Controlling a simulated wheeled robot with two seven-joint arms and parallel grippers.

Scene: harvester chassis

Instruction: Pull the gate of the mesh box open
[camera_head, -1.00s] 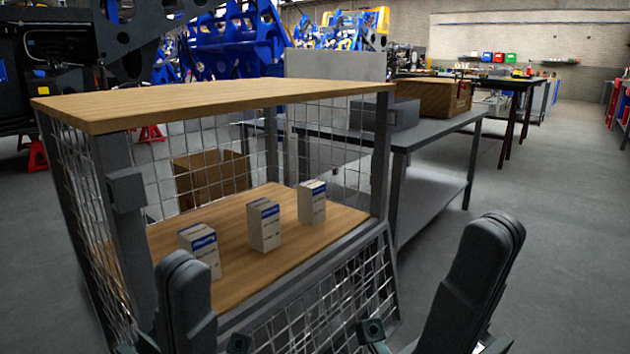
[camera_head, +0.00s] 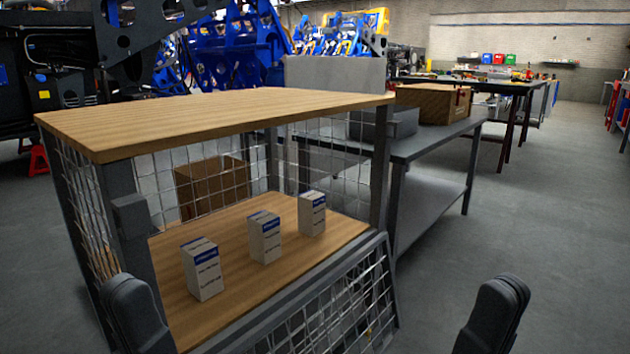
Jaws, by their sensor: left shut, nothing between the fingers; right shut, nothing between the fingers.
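The mesh box (camera_head: 215,118) has a wooden top, grey posts and wire mesh sides. Its front opening is clear above the wooden shelf (camera_head: 240,222). The mesh gate (camera_head: 345,308) slopes down and outward from the front edge of the shelf; its lower part is cut off by the picture edge. My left gripper (camera_head: 130,300) is shut and empty, in front of the left front post. My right gripper (camera_head: 497,305) is shut and empty, to the right of the gate and apart from it.
Three white-and-blue cartons stand on the shelf: left (camera_head: 202,270), middle (camera_head: 264,238) and right (camera_head: 312,214). A grey table (camera_head: 435,145) with a grey box and a brown crate (camera_head: 432,103) stands behind to the right. The floor at right is free.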

